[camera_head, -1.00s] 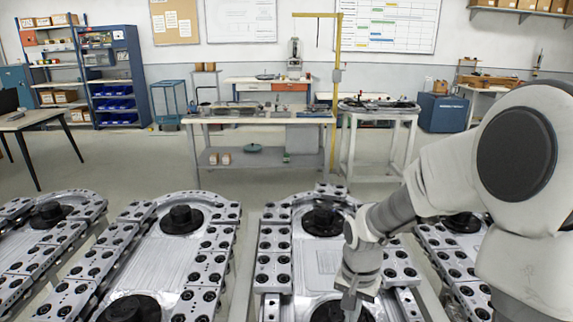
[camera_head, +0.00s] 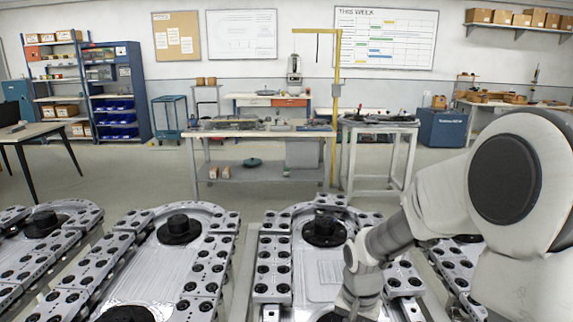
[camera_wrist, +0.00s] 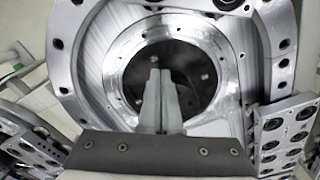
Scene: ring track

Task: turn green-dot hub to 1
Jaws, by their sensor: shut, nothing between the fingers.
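Black round hubs sit on the grey metal ring tracks in the head view: one on the track in front of me (camera_head: 323,230), one on the track to its left (camera_head: 179,229). No green dot can be made out on any hub. In the wrist view a dark hub face (camera_wrist: 200,65) with small light spots lies inside a bright metal ring (camera_wrist: 135,42). My gripper (camera_wrist: 160,75) is shut and empty, its fingers overlapping the hub in the picture. I cannot tell if they touch it. In the head view the fingers are hidden below the picture edge.
More tracks stand at the far left (camera_head: 45,225) and right (camera_head: 462,262), with bolted blocks along their edges. A work bench (camera_head: 250,130) and a white side table (camera_head: 380,124) stand behind. The floor between tracks and bench is clear.

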